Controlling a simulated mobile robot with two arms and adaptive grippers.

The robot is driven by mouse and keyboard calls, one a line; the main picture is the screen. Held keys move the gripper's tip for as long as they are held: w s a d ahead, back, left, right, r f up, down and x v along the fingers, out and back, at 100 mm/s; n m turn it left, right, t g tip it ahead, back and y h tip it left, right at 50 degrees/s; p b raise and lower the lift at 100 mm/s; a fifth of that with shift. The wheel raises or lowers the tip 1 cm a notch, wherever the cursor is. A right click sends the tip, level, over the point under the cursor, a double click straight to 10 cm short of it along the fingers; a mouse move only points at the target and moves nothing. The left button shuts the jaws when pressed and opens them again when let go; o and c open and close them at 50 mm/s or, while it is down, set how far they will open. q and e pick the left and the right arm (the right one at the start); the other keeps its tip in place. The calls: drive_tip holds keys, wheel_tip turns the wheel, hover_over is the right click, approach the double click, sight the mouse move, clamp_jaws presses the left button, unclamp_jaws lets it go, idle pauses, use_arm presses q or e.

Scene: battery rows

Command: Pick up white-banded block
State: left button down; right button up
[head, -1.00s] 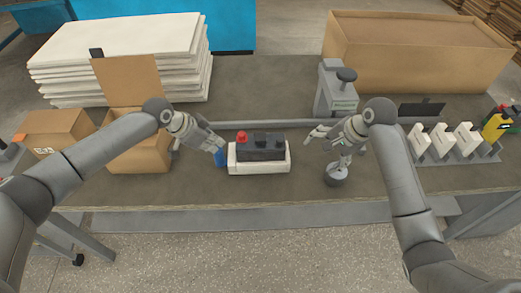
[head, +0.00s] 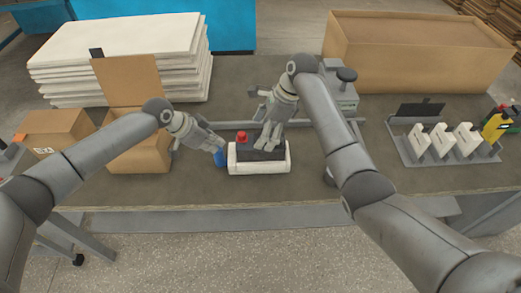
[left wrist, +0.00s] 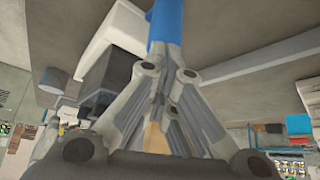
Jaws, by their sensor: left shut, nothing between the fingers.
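A dark block (head: 281,154) with a red knob (head: 242,137) sits in a white base (head: 262,169) at the middle of the table. I cannot make out which thing is the white-banded block. My left gripper (head: 219,150) is shut beside the base's left end, with a blue piece (head: 221,160) at its fingertips. In the left wrist view the blue piece (left wrist: 165,22) shows beyond the fingers, and the white base (left wrist: 110,30) is beside it. My right gripper (head: 267,147) is over the dark block and hides part of it; its opening is unclear.
A rack (head: 408,152) of white pieces (head: 443,140) and a yellow one (head: 496,127) stands at the right. An open carton (head: 140,153) and stacked white boards (head: 120,55) are at the left. A large box (head: 415,60) is at the back. The front table strip is clear.

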drive_tip(key=x, duration=0.7)
drive_tip(key=shift+w+d+f, duration=0.1)
drive_tip(key=shift+w+f, duration=0.1)
drive_tip(key=shift+f, duration=0.05)
clamp_jaws()
drive_tip(key=shift+w+r, duration=0.1)
drive_tip(key=shift+r, duration=0.15)
idle(0.3)
